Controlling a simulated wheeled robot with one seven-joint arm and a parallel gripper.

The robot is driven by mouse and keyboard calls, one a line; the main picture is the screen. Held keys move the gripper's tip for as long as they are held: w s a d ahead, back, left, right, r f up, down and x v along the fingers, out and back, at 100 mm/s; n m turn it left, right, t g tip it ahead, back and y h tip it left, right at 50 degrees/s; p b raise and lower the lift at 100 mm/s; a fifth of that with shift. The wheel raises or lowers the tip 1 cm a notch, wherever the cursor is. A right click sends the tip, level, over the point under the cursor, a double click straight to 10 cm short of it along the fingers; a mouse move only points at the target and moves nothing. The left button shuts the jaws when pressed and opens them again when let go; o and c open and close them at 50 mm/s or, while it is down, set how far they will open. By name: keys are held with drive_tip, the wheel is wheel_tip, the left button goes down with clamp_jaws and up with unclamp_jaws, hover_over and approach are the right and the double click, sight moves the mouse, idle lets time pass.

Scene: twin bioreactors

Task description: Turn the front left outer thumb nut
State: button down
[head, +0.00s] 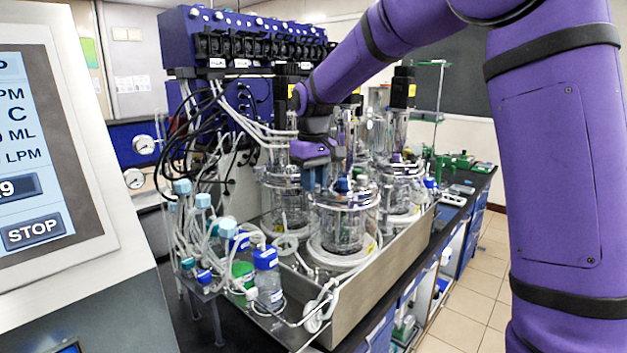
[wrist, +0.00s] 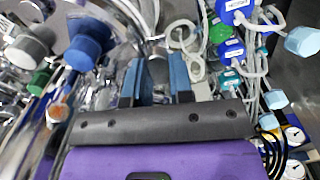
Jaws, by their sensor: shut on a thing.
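My purple gripper (head: 317,186) reaches down to the left side of the metal lid of the front glass vessel (head: 345,228). In the wrist view its two blue fingers (wrist: 157,78) stand a little apart over shiny metal parts. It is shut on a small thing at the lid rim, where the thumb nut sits. The thumb nut itself is too small and too hidden by the fingers to make out. Blue caps on the lid (head: 343,185) stand just right of the fingers, and a blue cap (wrist: 83,50) shows left of them in the wrist view.
Other glass vessels (head: 400,190) stand close behind in the same metal tray (head: 352,290). Bottles with blue caps (head: 267,272) and looping tubes crowd the left. A purple pump rack (head: 250,35) stands behind. A screen (head: 45,150) fills the left edge. Floor on the right is clear.

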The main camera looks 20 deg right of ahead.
drive_tip(key=shift+m, duration=0.3)
drive_tip(key=m, duration=0.3)
drive_tip(key=shift+m, duration=0.4)
drive_tip(key=m, duration=0.9)
drive_tip(key=shift+m, duration=2.2)
drive_tip(key=c, duration=1)
unclamp_jaws()
drive_tip(key=shift+r, duration=0.15)
